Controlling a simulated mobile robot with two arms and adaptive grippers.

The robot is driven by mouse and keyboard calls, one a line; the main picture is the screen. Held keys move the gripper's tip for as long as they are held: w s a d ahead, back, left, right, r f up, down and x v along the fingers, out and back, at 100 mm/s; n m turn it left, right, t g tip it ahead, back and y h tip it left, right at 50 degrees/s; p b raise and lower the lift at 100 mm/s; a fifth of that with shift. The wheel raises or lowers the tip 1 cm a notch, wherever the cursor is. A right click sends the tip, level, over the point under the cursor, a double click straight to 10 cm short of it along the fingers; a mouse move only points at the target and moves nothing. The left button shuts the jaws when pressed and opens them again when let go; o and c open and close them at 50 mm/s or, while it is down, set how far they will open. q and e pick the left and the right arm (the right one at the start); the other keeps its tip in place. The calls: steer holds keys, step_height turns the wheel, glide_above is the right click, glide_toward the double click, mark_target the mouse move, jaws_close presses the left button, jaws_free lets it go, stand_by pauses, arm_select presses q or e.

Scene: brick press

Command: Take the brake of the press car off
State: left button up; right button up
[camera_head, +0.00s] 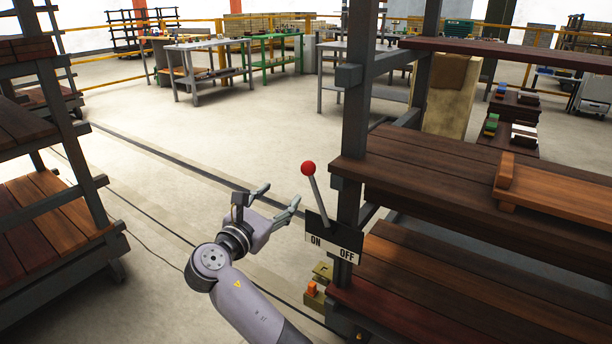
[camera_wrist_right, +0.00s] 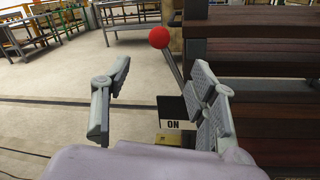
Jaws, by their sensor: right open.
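The brake lever is a grey rod with a red ball (camera_head: 308,168) on top, and the ball also shows in the right wrist view (camera_wrist_right: 159,38). The rod leans left, toward the ON side of the ON/OFF plate (camera_head: 333,240). The plate is on the front post of the car (camera_head: 348,130), a dark frame with wooden shelves. My right gripper (camera_head: 281,197) is open and empty, just left of the lever and lower than the ball. In the wrist view the ball appears between and beyond the fingertips, apart from them. My left gripper is out of view.
Another shelved rack (camera_head: 45,215) stands at the left. Open floor (camera_head: 190,150) with dark rail-like lines lies between. A small brass-coloured part with an orange block (camera_head: 312,288) sits below the plate. Worktables (camera_head: 205,48) stand far back.

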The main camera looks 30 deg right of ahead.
mark_target(305, 171)
steer(key=b+x, duration=0.2)
steer(key=x, duration=1.1)
steer(key=shift+w+d, duration=0.15)
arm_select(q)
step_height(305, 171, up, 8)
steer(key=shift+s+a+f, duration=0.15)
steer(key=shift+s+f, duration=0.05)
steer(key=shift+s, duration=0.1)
arm_select(e)
steer(key=shift+w+d, duration=0.35)
steer(key=shift+d, duration=0.2)
steer(key=shift+c, duration=0.4)
jaws_close()
